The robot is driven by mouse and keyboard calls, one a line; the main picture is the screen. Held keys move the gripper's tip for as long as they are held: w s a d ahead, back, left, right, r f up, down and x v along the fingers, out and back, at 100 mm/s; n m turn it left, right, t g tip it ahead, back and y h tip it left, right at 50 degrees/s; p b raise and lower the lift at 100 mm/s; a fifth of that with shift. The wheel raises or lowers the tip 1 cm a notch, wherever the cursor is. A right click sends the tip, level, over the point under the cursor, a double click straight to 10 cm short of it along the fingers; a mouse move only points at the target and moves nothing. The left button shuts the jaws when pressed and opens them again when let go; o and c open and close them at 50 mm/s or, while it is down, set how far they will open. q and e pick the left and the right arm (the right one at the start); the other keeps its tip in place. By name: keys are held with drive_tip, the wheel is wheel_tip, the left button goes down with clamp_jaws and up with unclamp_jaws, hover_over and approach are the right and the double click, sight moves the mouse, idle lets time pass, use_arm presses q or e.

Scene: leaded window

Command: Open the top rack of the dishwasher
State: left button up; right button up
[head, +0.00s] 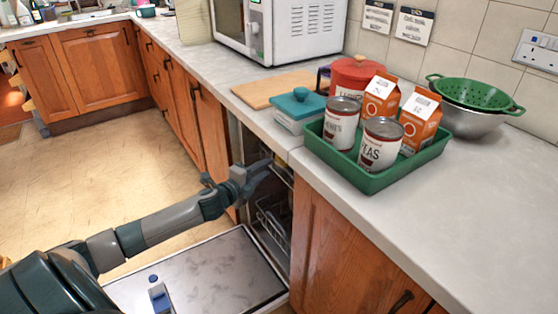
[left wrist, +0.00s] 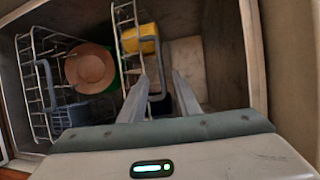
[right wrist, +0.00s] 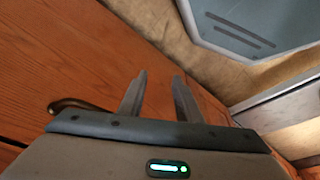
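The dishwasher (head: 240,150) stands open under the counter, its door (head: 215,265) folded down flat. The top rack shows as wire near the upper opening; in the left wrist view its wire front (left wrist: 118,30) stands beside a yellow item (left wrist: 140,38), with a grey handle-like bar (left wrist: 158,55). My left gripper (head: 275,163) is at the upper part of the opening; in its wrist view its fingers (left wrist: 163,88) are apart, with the bar's near end appearing between them. Contact cannot be told. My right gripper (right wrist: 157,88) is open and empty before a wooden cabinet front.
The lower rack (head: 270,215) is inside, with a brown dish (left wrist: 90,66) and a basket. A blue and white object (head: 159,296) shows over the door. On the counter are a green tray (head: 375,180) of cans and cartons, a teal-lidded dish (head: 300,108) and a microwave (head: 300,30).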

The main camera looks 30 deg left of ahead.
use_arm(q)
drive_tip(key=w+f, duration=0.1)
drive_tip(key=w, duration=0.8)
drive_tip(key=shift+w+f, duration=0.15)
drive_tip(key=shift+f, duration=0.2)
clamp_jaws()
